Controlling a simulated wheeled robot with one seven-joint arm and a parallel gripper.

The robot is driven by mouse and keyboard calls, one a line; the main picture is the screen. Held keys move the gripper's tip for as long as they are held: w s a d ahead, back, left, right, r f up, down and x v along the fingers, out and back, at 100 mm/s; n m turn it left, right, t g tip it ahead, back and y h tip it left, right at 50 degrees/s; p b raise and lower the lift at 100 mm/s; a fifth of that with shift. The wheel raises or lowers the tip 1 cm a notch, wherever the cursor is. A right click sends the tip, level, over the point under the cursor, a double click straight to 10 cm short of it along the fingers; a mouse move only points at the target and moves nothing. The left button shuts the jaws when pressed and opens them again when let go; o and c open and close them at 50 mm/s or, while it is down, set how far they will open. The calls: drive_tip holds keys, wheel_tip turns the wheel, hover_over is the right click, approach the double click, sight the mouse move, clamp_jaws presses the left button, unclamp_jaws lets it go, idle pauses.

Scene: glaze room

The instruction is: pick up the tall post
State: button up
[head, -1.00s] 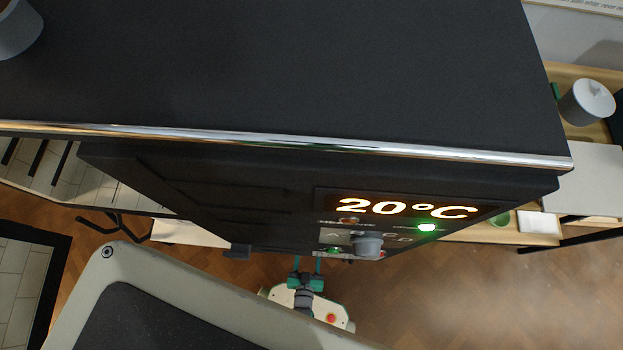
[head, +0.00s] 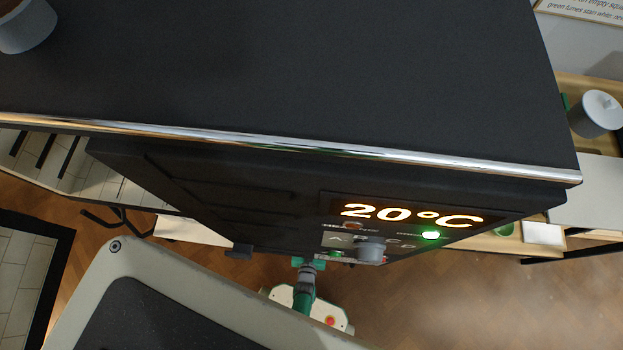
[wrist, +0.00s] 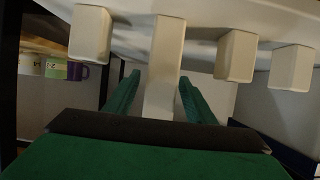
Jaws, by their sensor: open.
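In the wrist view, the tall post (wrist: 165,52) is pale and square-ended and reaches farther toward my gripper than the posts beside it. My gripper (wrist: 158,80) is open, with one green finger on each side of the tall post's lower part. I cannot tell whether either finger touches it. Shorter pale posts stand to the left (wrist: 90,34) and right (wrist: 236,55), with another farther right (wrist: 292,68). The head view shows neither the posts nor my gripper's fingers; the dark kiln fills much of it.
In the head view, the kiln (head: 300,75) has a lit 20°C panel and a green light. A grey pot (head: 27,30) is at upper left, and a lidded jar (head: 597,115) stands on the right shelf. In the wrist view, a purple mug (wrist: 76,71) is at left.

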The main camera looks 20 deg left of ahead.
drive_tip(key=shift+w+a+f, duration=0.15)
drive_tip(key=shift+w+f, duration=0.1)
drive_tip(key=shift+w, duration=0.4)
clamp_jaws()
drive_tip(key=shift+r, duration=0.1)
